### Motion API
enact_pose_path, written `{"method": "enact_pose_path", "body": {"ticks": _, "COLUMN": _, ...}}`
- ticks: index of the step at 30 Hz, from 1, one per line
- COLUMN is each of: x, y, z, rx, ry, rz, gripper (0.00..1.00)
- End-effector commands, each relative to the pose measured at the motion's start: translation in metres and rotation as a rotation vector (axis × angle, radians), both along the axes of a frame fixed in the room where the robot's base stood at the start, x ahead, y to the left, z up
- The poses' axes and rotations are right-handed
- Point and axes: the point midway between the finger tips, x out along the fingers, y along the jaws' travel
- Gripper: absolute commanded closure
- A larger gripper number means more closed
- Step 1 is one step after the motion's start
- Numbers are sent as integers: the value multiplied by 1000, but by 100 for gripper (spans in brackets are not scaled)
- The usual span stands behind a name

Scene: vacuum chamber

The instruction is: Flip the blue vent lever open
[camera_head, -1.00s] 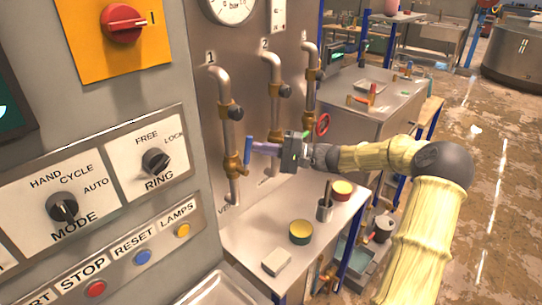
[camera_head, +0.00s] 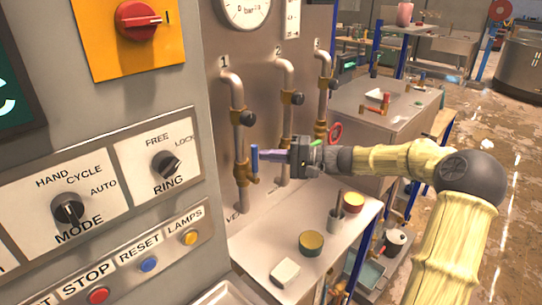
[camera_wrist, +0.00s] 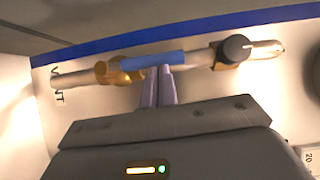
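The blue vent lever (camera_head: 254,159) stands upright on the brass valve (camera_head: 241,173) low on pipe 1, above the partly hidden VENT label. My gripper (camera_head: 266,155) comes at it from the right, its slim purple fingers level and their tips at the lever. In the wrist view the blue lever (camera_wrist: 155,60) runs across the picture beside the brass valve (camera_wrist: 112,71). Exact contact is hidden.
Pipes 2 (camera_head: 285,112) and 3 (camera_head: 323,95) stand behind, near my gripper, with a red handwheel (camera_head: 335,132). Below is a steel bench (camera_head: 265,248) with a round tin (camera_head: 311,243), a pale block (camera_head: 285,273) and a cup (camera_head: 336,223). The control panel (camera_head: 90,200) fills the left.

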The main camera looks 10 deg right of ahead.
Motion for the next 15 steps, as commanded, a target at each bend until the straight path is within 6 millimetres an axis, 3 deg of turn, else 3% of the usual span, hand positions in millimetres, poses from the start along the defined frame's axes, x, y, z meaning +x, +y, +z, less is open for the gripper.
{"method": "enact_pose_path", "body": {"ticks": 5, "x": 5, "y": -12, "z": 1, "rx": 1, "ry": 0, "rz": 1, "gripper": 100}}
{"method": "enact_pose_path", "body": {"ticks": 10, "x": 12, "y": -37, "z": 0, "rx": 1, "ry": 0, "rz": 3, "gripper": 100}}
{"method": "enact_pose_path", "body": {"ticks": 15, "x": -1, "y": -70, "z": -4, "rx": -2, "ry": -1, "rz": 3, "gripper": 100}}
